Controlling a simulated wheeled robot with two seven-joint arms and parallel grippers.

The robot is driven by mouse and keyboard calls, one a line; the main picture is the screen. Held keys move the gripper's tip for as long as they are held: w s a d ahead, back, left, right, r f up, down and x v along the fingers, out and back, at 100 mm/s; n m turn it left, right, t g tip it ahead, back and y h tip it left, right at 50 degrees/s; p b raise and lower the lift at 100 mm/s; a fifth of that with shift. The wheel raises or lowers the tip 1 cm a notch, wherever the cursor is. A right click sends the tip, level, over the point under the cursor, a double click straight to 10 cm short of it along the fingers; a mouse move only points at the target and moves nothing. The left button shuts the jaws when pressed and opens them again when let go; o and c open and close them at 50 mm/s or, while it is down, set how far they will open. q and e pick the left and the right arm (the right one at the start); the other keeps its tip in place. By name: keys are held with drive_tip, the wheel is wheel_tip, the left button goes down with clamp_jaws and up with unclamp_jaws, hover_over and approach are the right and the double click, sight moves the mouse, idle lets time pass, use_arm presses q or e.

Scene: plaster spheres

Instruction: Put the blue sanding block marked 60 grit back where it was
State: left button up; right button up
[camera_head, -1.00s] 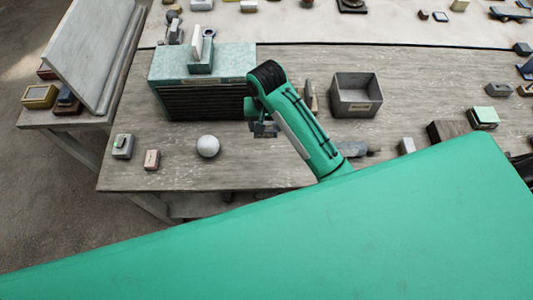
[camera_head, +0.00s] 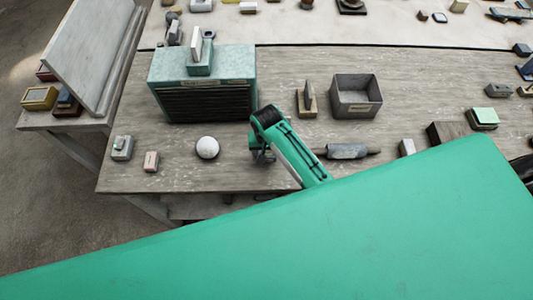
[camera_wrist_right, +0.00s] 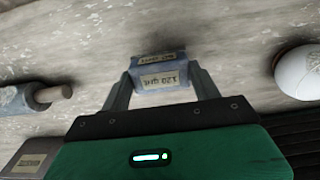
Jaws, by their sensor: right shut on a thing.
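A blue sanding block (camera_wrist_right: 160,73) is between the fingertips of my right gripper (camera_wrist_right: 162,82). Its front label reads "120 grit"; a second label on its top face is too small to read. The fingers are shut on the block's two ends. In the head view, my right gripper (camera_head: 262,157) is low over the grey wooden bench (camera_head: 220,178), right of the white sphere and in front of the teal cabinet; the block is hidden there. I cannot make out a block marked 60 grit. My left gripper is not in view.
The white sphere (camera_head: 207,147) is close left of the gripper. A grey cylindrical tool (camera_head: 347,151) lies to its right. The teal cabinet (camera_head: 205,75), a small upright piece on a wooden base (camera_head: 307,102) and an open grey bin (camera_head: 357,96) stand behind. Two small blocks (camera_head: 122,148) (camera_head: 151,161) sit at left.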

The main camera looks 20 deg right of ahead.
sight(267, 153)
drive_tip(key=shift+f, duration=1.4)
drive_tip(key=shift+f, duration=0.1)
drive_tip(key=o, duration=1.1)
drive_tip(key=shift+c, duration=0.2)
wheel_tip(267, 153, up, 11)
drive_tip(key=b, duration=0.3)
drive_tip(key=shift+r, duration=0.65)
drive_tip(key=shift+s, duration=0.1)
